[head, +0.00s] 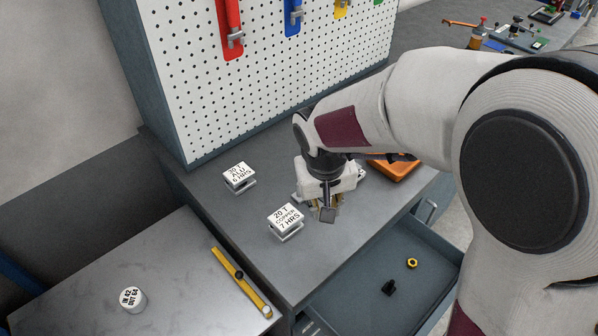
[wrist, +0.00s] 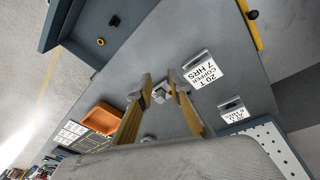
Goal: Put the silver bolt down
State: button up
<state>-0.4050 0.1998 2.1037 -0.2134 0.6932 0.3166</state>
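My gripper (head: 325,208) points down over the grey workbench, just right of the block marked "20 T COPPER 7 HRS" in the head view. In the wrist view its two yellowish fingers (wrist: 160,80) stand apart. A small silver piece, likely the silver bolt (wrist: 160,93), shows between them near the tips. I cannot tell whether the fingers touch it or whether it rests on the bench. In the head view I cannot make out the bolt at the gripper.
The copper block (head: 285,220) is close beside the gripper; the "30 T ALU" block (head: 239,176) stands further left. An orange tray (head: 396,168) lies behind my arm. An open drawer (head: 350,290) holds a yellow nut (head: 412,263) and a black piece (head: 389,287). A pegboard (head: 270,80) rises behind.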

jog(key=w+a+f+m+t, duration=0.1)
jog(key=w+a+m+t, duration=0.1)
jog(key=w+a, duration=0.4)
jog(key=w, duration=0.4)
jog(key=shift+m+y, duration=0.4)
jog(key=shift+f, duration=0.2)
jog(key=shift+x, duration=3.8)
jog(key=shift+w, duration=0.15)
grip_shut()
